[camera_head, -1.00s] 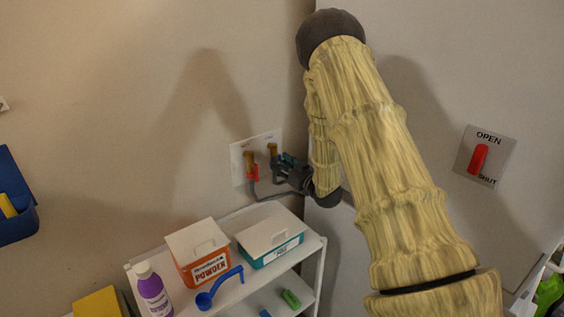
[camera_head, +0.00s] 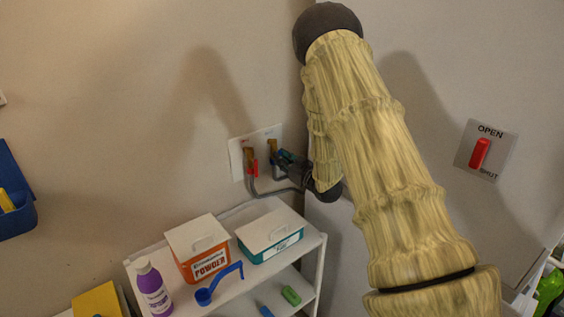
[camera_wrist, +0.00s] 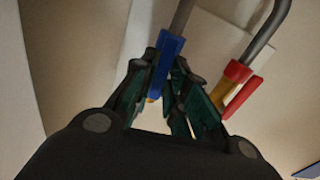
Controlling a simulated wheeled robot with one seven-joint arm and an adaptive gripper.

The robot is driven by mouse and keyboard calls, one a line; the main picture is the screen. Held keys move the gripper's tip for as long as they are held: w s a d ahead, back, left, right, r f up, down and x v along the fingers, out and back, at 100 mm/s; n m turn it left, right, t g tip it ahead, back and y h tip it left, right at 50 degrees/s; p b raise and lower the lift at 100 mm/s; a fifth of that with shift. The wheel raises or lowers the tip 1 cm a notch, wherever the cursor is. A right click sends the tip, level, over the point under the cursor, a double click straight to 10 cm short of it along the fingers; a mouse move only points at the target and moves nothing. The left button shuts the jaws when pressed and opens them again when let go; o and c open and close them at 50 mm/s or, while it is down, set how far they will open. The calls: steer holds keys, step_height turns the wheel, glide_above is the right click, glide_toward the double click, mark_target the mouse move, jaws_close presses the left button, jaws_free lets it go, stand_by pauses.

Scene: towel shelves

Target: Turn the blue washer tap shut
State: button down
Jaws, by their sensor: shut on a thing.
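The blue washer tap handle (camera_wrist: 171,47) is between my gripper's (camera_wrist: 166,68) fingers in the wrist view, and the fingers are closed on it. The handle looks roughly in line with the grey hose behind it. In the head view my gripper (camera_head: 286,161) is at the right-hand tap of the white wall plate (camera_head: 237,158). That tap's brass body (camera_head: 273,145) shows, but its blue handle is mostly hidden by the fingers.
The red tap (camera_wrist: 238,72) is close on the right in the wrist view, left of my gripper in the head view. A red OPEN/SHUT switch (camera_head: 480,153) is right.

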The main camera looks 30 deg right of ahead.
steer(key=shift+d+r+n+b, duration=0.3)
steer(key=shift+n+b, duration=2.55)
steer(key=shift+b, duration=0.3)
steer(key=shift+d+r+n+b, duration=0.25)
steer(key=shift+d+n+b, duration=0.1)
steer(key=shift+n+b, duration=2.6)
steer(key=shift+d+r+n+b, duration=0.3)
steer(key=shift+n+b, duration=2.4)
steer(key=shift+b, duration=0.6)
steer(key=c, duration=1.5)
jaws_free()
steer(key=shift+r, duration=0.1)
steer(key=s, duration=0.8)
steer(key=s+d, duration=0.1)
steer(key=s, duration=0.3)
steer(key=shift+w, duration=0.1)
